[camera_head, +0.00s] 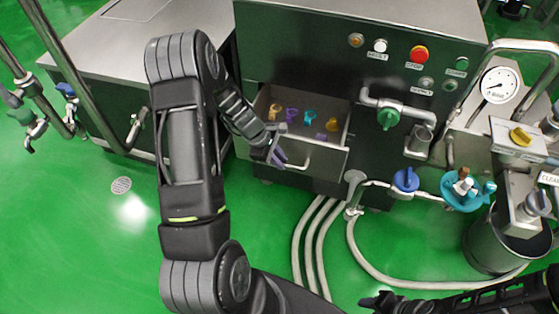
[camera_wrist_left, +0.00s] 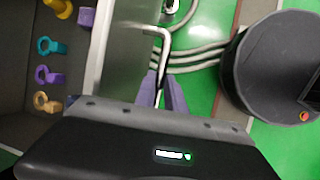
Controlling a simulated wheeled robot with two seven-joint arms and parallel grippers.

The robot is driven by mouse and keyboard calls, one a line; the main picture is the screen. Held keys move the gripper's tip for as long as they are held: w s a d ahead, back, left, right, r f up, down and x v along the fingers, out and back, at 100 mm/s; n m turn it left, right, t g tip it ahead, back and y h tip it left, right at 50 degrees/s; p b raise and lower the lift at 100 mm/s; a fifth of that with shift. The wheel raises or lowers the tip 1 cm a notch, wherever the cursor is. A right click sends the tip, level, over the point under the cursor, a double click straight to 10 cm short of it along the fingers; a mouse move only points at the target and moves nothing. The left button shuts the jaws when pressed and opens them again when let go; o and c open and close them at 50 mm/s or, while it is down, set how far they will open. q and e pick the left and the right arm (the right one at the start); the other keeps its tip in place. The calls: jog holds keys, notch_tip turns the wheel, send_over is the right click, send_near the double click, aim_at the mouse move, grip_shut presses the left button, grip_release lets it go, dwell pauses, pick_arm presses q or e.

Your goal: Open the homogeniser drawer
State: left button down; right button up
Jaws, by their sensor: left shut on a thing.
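The homogeniser drawer (camera_head: 328,163) is pulled out of the steel machine's front, with its inside showing from above. Several small coloured fittings (camera_head: 291,115) lie in it in a row. My left gripper (camera_head: 279,158) is at the drawer's front, its purple fingers shut on the bar handle (camera_head: 302,166). In the left wrist view the fingers (camera_wrist_left: 168,90) close around the silver handle (camera_wrist_left: 164,45), and the open drawer with its fittings shows at the left. My right gripper (camera_head: 376,300) is low at the bottom right, dark and small; its jaws are unclear.
The machine's panel has a red button (camera_head: 418,54) and other buttons above the drawer. A green-handled valve (camera_head: 388,118) and a blue valve (camera_head: 405,179) stand to its right. Pale hoses (camera_head: 312,235) run along the green floor below. A steel bin (camera_head: 495,240) stands at right.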

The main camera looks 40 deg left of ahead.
pick_arm(q)
jog(key=c, duration=1.4)
grip_release()
jog(key=v, duration=0.7)
jog(key=shift+r, duration=0.35)
jog(key=shift+s+a, duration=0.1)
